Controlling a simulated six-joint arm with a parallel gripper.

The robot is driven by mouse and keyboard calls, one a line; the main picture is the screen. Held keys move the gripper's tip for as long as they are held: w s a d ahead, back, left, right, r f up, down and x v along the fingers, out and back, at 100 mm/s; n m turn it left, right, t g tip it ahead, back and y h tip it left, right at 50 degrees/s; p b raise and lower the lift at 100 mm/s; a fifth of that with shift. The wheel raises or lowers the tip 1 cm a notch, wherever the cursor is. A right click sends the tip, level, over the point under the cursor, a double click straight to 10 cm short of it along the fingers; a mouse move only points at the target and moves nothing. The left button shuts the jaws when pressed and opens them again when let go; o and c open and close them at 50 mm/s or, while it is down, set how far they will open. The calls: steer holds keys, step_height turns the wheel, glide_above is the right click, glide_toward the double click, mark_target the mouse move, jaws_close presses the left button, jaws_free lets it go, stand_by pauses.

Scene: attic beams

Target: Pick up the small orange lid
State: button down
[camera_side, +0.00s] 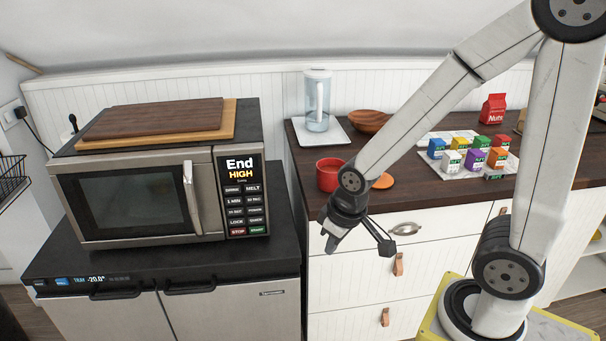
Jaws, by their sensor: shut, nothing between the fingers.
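The small orange lid (385,181) lies flat on the dark wooden countertop, just right of the red pot (328,174). My arm's wrist passes in front of the lid's left part and hides some of it. My gripper (358,240) hangs below and in front of the lid, before the white drawer fronts and apart from the lid. It points downward and is shut with nothing in it.
A pitcher (317,100) on a white tray and a wooden bowl (367,121) stand behind the lid. Several small cartons (476,157) stand on a tray to the right. A microwave (150,190) with cutting boards on top is at left.

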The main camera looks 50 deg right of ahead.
stand_by(0.3)
steer(key=shift+c, duration=1.9)
jaws_free()
steer(key=w+d+r+m+g, duration=0.1)
steer(key=w+d+m, duration=0.2)
steer(key=w+d, duration=0.5)
steer(key=w+d+r+m, duration=0.1)
steer(key=w+d+m, duration=0.3)
steer(key=d, duration=0.7)
steer(key=s+d+m, duration=0.1)
steer(key=d, duration=0.7)
steer(key=s+d+m+g, duration=0.1)
steer(key=d+m, duration=0.1)
steer(key=d, duration=0.6)
steer(key=s+d+f+m, duration=0.1)
steer(key=d+m, duration=0.1)
steer(key=d, duration=0.6)
steer(key=shift+d+g, duration=0.1)
steer(key=shift+g, duration=0.2)
steer(key=shift+w+f, duration=0.15)
steer(key=shift+f, duration=3.8)
